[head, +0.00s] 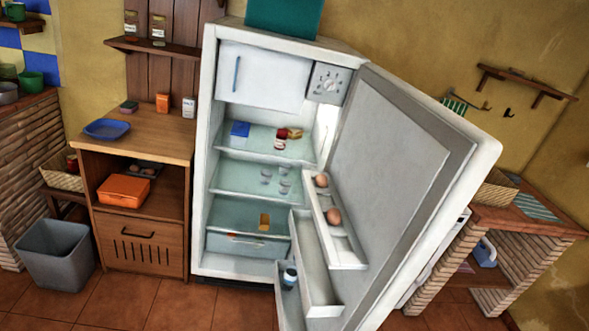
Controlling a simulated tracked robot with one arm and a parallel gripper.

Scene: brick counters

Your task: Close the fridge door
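The white fridge (205,150) stands in the middle of the head view, against the back wall. Its door (400,150) is wide open, hinged on the right and swung out toward me. Inside the fridge are a blue box (239,129), small red and yellow items, several clear glasses and a drawer at the bottom. The door's lower end runs to the bottom edge of the picture. My gripper is not in view.
A wooden cabinet (150,135) with a blue plate and an orange box stands left of the fridge. A grey bin (56,255) is on the floor further left. A brick counter (520,220) is behind the door at right. Tiled floor (150,300) is clear in front.

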